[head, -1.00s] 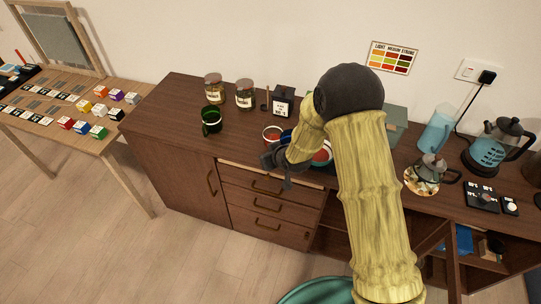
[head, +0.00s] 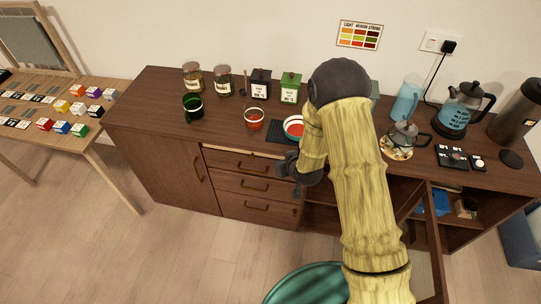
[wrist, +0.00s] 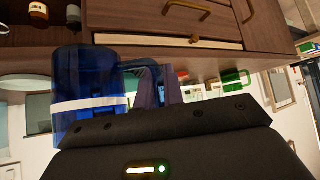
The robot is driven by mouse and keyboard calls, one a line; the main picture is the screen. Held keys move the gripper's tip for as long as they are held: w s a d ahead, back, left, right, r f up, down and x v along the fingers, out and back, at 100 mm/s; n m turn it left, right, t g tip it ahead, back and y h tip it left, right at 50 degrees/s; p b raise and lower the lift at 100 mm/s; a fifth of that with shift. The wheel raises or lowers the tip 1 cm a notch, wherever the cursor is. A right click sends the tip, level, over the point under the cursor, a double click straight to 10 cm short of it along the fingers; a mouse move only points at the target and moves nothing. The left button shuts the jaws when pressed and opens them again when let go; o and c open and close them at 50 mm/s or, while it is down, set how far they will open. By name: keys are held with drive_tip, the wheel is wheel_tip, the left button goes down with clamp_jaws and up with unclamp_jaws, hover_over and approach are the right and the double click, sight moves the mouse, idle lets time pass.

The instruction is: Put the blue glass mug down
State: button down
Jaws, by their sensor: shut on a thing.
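The blue glass mug (wrist: 85,85), with a pale band around it, fills the left of the wrist view. Its handle (wrist: 140,68) lies at the jaws of my gripper (wrist: 157,90), which is shut on it. In the head view my gripper (head: 288,167) is at the front edge of the brown wooden counter (head: 226,129), beside the top drawer. The mug does not show there; my arm seems to hide it.
A green mug (head: 194,107) is further left. A kettle (head: 404,134) stands right. Counter left of the green mug is clear.

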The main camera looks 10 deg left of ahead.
drive_tip(key=s+d+f+m+h, duration=0.2)
drive_tip(key=s+d+m, duration=0.1)
drive_tip(key=d, duration=0.7)
drive_tip(key=s+d+f+m+t+h, duration=0.1)
drive_tip(key=s+d+f+m+h, duration=0.1)
drive_tip(key=d, duration=0.8)
drive_tip(key=shift+s+d+f+m, duration=0.4)
drive_tip(key=shift+s+f, duration=0.05)
